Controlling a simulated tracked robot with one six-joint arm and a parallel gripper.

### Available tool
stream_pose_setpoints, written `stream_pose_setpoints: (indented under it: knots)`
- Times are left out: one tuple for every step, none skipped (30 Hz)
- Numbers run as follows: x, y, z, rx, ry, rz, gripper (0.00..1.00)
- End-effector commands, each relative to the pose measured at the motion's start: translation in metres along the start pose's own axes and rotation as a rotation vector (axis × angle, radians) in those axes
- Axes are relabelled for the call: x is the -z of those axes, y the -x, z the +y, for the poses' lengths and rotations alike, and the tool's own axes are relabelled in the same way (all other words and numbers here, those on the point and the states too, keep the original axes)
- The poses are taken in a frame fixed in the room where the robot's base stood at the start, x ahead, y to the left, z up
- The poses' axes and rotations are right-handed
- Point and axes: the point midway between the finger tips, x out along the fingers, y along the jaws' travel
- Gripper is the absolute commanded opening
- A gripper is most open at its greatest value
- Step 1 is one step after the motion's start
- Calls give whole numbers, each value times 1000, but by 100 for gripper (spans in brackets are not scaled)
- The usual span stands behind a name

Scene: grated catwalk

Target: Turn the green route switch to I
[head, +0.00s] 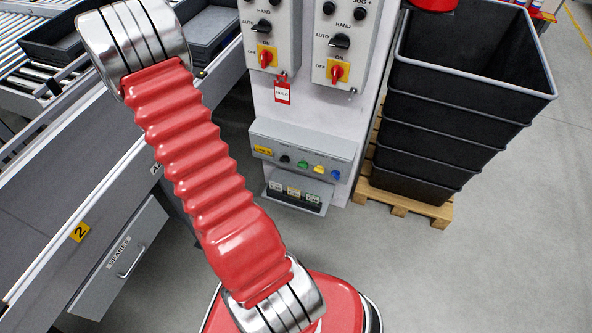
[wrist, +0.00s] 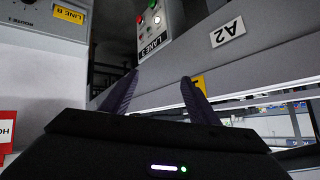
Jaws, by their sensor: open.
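The green route switch (head: 302,163) is a small green knob on a sloped grey box (head: 335,150) low on the control column in the head view. It sits in a row between a black knob (head: 285,159) and a yellow knob (head: 319,169). Its pointer position is too small to read. In the wrist view, part of the route box (wrist: 30,12) with a "LINE B" label shows at the upper left; the green switch is not visible there. My gripper (wrist: 160,90) is open and empty, its dark fingers apart and touching nothing visible. It is out of the head view.
Two panels with red rotary switches (head: 266,58) (head: 338,72) are above the route box; a red tag (head: 282,92) hangs there. Stacked black crates (head: 470,100) stand on a pallet at right. A conveyor is at left. A "LANE 3" button box (wrist: 150,30) shows in the wrist view.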

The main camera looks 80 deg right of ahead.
Motion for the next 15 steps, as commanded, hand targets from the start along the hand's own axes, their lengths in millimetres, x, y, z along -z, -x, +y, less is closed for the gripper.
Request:
stream_pose_setpoints:
  knots:
    - [-6,-12,18,-28,-16,11,55]
    - [-8,-18,28,-44,-26,21,55]
    - [-12,-26,40,-64,-38,34,55]
    - [-15,-31,50,-79,-46,44,55]
    - [-17,-36,60,-94,-55,54,55]
    - [-21,-43,74,-115,-66,68,55]
    - [-24,-47,84,-131,-74,79,55]
    - [-28,-52,94,-147,-82,89,55]
    - [-32,-57,108,-167,-90,102,55]
    - [-36,-61,118,-184,-97,112,55]
    - [-41,-64,129,-200,-104,122,55]
    - [-46,-68,143,-222,-112,136,55]
    - [-50,-71,153,-238,-118,147,55]
    - [-55,-74,163,-253,-123,157,55]
    - [-61,-77,177,-275,-129,169,55]
